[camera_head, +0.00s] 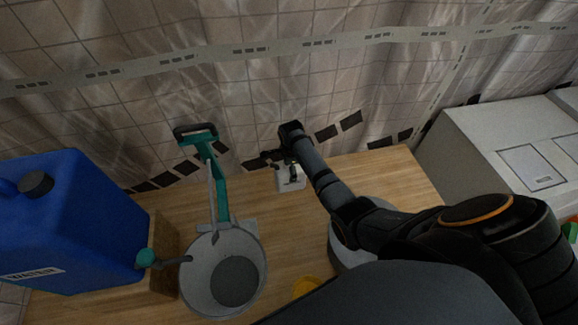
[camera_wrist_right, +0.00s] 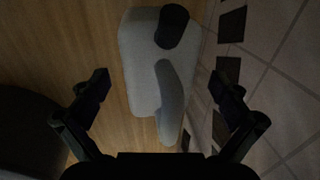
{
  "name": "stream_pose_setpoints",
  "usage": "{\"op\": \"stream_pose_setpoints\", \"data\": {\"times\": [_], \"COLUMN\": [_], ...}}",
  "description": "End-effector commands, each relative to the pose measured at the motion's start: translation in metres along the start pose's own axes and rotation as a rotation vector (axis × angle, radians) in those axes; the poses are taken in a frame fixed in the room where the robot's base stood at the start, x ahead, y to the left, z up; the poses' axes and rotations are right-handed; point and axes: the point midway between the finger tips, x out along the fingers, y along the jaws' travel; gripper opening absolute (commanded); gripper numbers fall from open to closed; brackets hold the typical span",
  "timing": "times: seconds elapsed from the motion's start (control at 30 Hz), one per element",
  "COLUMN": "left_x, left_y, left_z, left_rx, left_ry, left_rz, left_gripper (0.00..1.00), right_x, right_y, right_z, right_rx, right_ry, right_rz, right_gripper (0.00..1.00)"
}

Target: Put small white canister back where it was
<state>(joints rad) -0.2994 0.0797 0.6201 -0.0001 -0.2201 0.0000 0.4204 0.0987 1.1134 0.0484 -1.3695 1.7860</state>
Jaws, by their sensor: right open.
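The small white canister (camera_head: 291,181) stands on the wooden table near its back edge, by the tiled wall. In the right wrist view the canister (camera_wrist_right: 143,62) shows a black cap and a light handle. My right gripper (camera_head: 286,163) is at the canister and partly hides its top in the head view. In the right wrist view my right gripper (camera_wrist_right: 160,90) is open, with one finger on each side of the canister's handle and visible gaps to both. My left gripper is not in view.
A blue water container (camera_head: 80,220) stands at the left of the table. Next to it is a grey round pan with a teal-handled tool (camera_head: 222,190). A grey box (camera_head: 510,140) stands at the right. Bare wood (camera_head: 385,175) shows right of my arm.

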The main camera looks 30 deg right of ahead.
Motion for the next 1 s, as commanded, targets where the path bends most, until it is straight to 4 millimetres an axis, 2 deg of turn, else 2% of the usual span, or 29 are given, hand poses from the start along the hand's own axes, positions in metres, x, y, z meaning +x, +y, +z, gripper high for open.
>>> {"op": "stream_pose_setpoints", "data": {"times": [0.17, 0.4, 0.6, 0.77, 1.0], "left_x": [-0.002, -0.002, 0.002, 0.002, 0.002], "left_y": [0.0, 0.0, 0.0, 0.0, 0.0], "left_z": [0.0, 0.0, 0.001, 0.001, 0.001], "left_rx": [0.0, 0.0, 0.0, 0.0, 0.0], "left_ry": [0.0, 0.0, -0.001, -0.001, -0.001], "left_rz": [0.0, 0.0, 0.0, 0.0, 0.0], "left_gripper": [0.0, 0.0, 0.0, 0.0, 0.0], "right_x": [-0.013, -0.069, -0.107, -0.121, -0.122], "right_y": [-0.002, -0.001, -0.002, -0.001, -0.001], "right_z": [0.0, 0.0, 0.0, 0.0, 0.0], "right_rx": [0.0, 0.0, 0.0, 0.0, 0.0], "right_ry": [-0.001, 0.0, 0.0, 0.0, 0.0], "right_rz": [-0.003, -0.005, -0.003, 0.0, 0.0], "right_gripper": [1.0, 1.0, 1.0, 1.0, 1.0]}}
